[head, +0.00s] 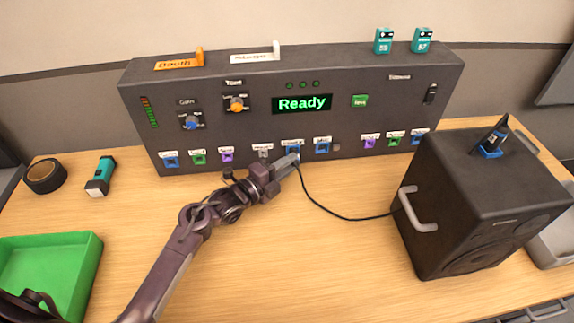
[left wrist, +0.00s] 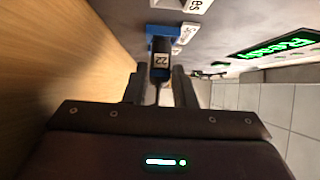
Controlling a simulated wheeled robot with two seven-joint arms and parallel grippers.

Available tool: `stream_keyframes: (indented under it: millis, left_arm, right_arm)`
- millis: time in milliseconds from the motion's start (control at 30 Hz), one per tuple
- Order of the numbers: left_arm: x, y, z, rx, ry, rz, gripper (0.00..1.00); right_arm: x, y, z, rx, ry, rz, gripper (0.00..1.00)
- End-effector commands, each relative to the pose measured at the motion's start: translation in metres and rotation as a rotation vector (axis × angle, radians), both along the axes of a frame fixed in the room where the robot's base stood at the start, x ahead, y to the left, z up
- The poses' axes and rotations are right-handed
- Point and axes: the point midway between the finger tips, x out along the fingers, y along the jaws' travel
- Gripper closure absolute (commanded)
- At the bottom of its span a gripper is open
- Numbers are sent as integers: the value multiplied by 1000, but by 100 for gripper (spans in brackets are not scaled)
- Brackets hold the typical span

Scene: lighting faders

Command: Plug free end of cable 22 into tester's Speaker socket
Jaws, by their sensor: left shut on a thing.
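The tester (head: 330,115) is a long dark box at the back of the table with a lit "Ready" display. Colour-rimmed sockets run along its lower front, under small white labels mostly too small to read. My left gripper (head: 289,160) is at this row, shut on the dark plug of cable 22 (left wrist: 160,66), whose "22" label shows in the left wrist view. The plug points at a blue socket (left wrist: 168,31) and its front end meets it there; how deep it sits I cannot tell. The cable (head: 335,213) runs right to the black speaker box.
The black speaker box (head: 465,225) stands at the right with a dark plug (head: 494,138) in its blue top socket. A green tray (head: 85,255), a teal-and-black device (head: 101,175) and a dark round object (head: 45,175) are at the left. The middle front table is clear.

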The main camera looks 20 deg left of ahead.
Motion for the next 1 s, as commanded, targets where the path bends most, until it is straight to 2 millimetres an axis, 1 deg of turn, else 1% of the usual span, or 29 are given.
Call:
stream_keyframes:
  millis: [33,67,233,567,667,900,1000]
  left_arm:
    - [3,3,4,0,-8,9,100]
    - [3,3,4,0,-8,9,74]
    - [2,2,3,-1,-7,6,52]
    - [-2,3,0,1,-3,4,51]
    - [-12,10,-1,3,-3,4,51]
    - [-47,32,0,4,-4,4,51]
    - [-57,39,0,1,-3,5,51]
  right_arm:
    - [0,0,0,0,0,0,64]
    - [0,0,0,0,0,0,64]
    - [0,0,0,0,0,0,64]
    - [0,0,-1,0,0,0,64]
    - [0,0,-3,0,0,0,64]
    - [0,0,-10,0,-1,0,64]
    - [0,0,-11,0,0,0,64]
